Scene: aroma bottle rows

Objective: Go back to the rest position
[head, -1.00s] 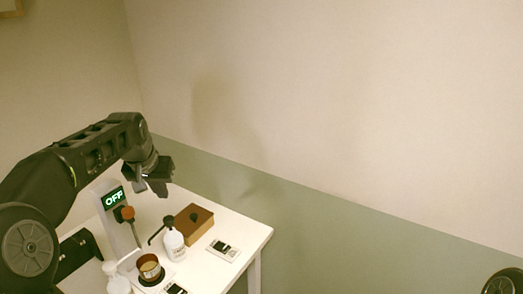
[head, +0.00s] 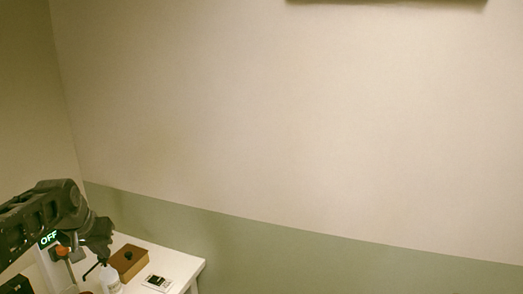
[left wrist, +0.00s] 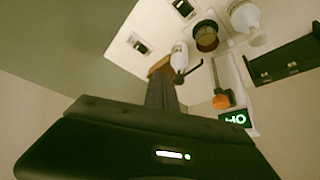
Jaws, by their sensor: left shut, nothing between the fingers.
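My left gripper (head: 103,246) is at the lower left of the head view, above the back part of the white table (head: 180,262). It is shut and empty. In the left wrist view its dark body (left wrist: 150,140) fills the lower part, and its shut fingers (left wrist: 162,93) point toward the table. A brown box with a black knob (head: 128,262) stands on the table just right of the gripper in the head view. A white pump bottle (head: 110,281) stands in front of the box, partly cut off. My right gripper is not in view.
A green-lit OFF sign (head: 48,239) and an orange-topped stick (head: 63,251) are near my left arm. The left wrist view shows a brown cup (left wrist: 206,38) and a dark rack (left wrist: 285,62). Right of the table is clear.

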